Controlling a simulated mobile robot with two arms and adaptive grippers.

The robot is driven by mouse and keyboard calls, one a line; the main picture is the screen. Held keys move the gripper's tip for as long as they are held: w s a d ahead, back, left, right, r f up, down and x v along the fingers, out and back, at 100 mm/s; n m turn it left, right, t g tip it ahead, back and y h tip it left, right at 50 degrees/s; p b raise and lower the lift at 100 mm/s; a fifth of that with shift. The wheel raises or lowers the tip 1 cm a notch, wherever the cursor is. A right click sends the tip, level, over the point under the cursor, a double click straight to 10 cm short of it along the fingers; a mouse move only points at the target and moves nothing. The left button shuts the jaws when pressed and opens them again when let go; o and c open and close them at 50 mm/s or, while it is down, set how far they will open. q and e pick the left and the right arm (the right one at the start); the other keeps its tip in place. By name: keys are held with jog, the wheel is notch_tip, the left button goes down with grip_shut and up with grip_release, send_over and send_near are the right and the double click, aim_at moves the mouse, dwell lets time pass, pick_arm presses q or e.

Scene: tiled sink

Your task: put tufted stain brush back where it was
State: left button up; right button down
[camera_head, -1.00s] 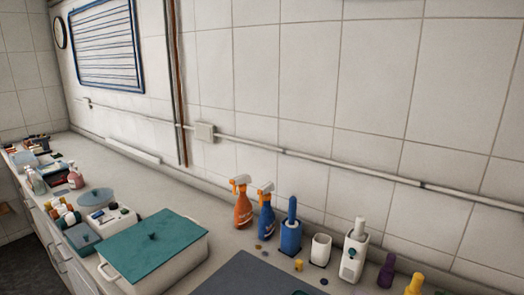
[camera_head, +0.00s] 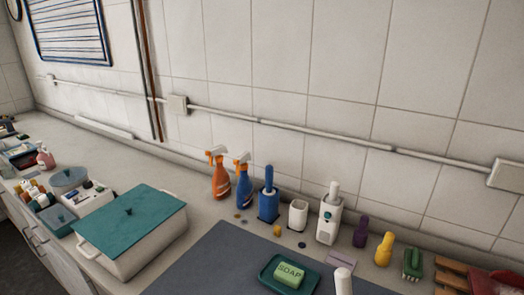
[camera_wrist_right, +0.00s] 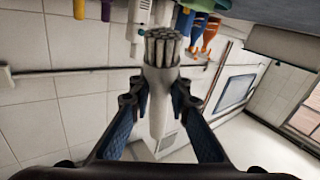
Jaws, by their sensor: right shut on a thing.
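My right gripper (camera_wrist_right: 158,112) is shut on the tufted stain brush (camera_wrist_right: 158,85), seen in the wrist view. The brush has a white handle between the fingers and a head of grey bristle tufts. What looks like its white handle top (camera_head: 343,282) rises at the bottom edge of the head view; the rest is below the frame. An empty-looking white cup (camera_head: 298,216) stands near the wall, between a blue holder with a blue brush (camera_head: 268,206) and a white holder with a white handle (camera_head: 329,220). My left gripper is not in view.
A green dish with soap (camera_head: 289,274) sits on the dark grey mat (camera_head: 205,270). Orange and blue spray bottles (camera_head: 219,178) stand left of the holders, purple and yellow bottles (camera_head: 384,250) right of them. A lidded tub (camera_head: 132,225) is at left.

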jog(key=shift+a, duration=0.1)
jog(key=w+a+r+n+g+y, duration=0.2)
jog(key=w+a+n+g+y, duration=0.2)
jog(key=a+y, duration=0.4)
jog(key=w+a+r+n+g+y, duration=0.3)
jog(key=w+a+n+g+y, duration=0.1)
jog(key=a+n+y, duration=0.4)
jog(key=shift+a+g, duration=0.35)
jog(key=shift+g, duration=0.55)
dwell(0.3)
jog(key=shift+n, duration=0.3)
jog(key=shift+r+n+g, duration=0.1)
jog(key=shift+n+g, duration=0.2)
jog(key=shift+g, duration=0.1)
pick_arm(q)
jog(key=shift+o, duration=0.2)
pick_arm(e)
jog(key=shift+s+d+n+g+y, duration=0.15)
jog(key=shift+d+n+g+y, duration=0.35)
jog(key=shift+g, duration=0.55)
jog(key=shift+s+d+n+g+y, duration=0.15)
jog(key=shift+d+n+g, duration=0.3)
jog(key=shift+n+g, duration=0.5)
jog(key=shift+s+d+n+g+y, duration=0.15)
jog(key=shift+d+n+g+y, duration=0.3)
jog(key=shift+g, duration=0.65)
